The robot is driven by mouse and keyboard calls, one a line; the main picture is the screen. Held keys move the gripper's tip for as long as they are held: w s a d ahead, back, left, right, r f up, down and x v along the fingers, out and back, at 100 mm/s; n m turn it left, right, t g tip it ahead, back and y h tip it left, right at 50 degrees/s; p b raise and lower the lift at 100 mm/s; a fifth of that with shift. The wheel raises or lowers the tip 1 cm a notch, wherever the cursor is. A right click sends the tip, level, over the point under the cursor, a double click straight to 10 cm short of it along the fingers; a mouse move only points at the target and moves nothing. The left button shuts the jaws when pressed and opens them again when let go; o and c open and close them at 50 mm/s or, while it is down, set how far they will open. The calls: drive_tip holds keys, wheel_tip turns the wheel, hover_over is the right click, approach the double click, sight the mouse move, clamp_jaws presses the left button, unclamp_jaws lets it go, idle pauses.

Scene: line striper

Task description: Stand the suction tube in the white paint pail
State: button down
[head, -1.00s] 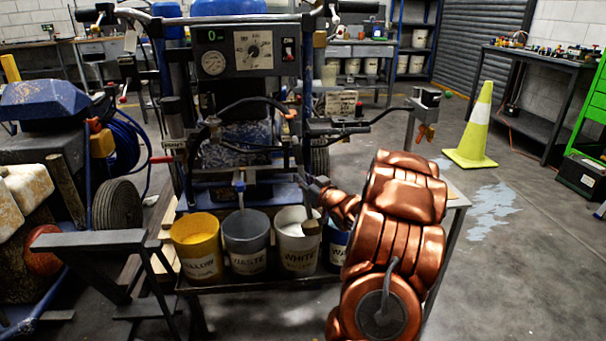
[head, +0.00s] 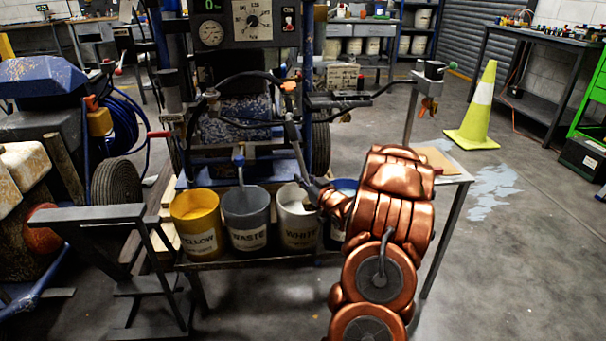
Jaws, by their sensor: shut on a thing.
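The white paint pail (head: 299,236), labelled WHITE, stands in a row of pails on a low shelf in front of the striper. My gripper (head: 314,188) is at the upper right of its rim, shut on the grey suction tube (head: 294,138). The tube leans, with its upper part rising to the left in front of the machine. A brownish block, apparently its lower end, shows at the pail's right rim. I cannot tell whether it is inside the rim or in front of it. My fingers are small and partly hidden by my copper-coloured wrist.
The yellow pail (head: 197,233) and grey waste pail (head: 246,225) stand to the left. A blue-rimmed pail (head: 345,186) is on the right, partly behind my arm. Hoses and handlebars (head: 335,102) hang above. A small table (head: 445,167) stands to the right.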

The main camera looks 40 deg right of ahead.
drive_tip(key=shift+d+f+b, duration=0.1)
drive_tip(key=shift+f+b, duration=0.25)
drive_tip(key=shift+f, duration=1.75)
drive_tip(key=c, duration=1)
unclamp_jaws()
drive_tip(key=shift+r, duration=0.1)
drive_tip(key=s+a, duration=0.2)
drive_tip(key=s, duration=1)
drive_tip(key=shift+w+a, duration=0.1)
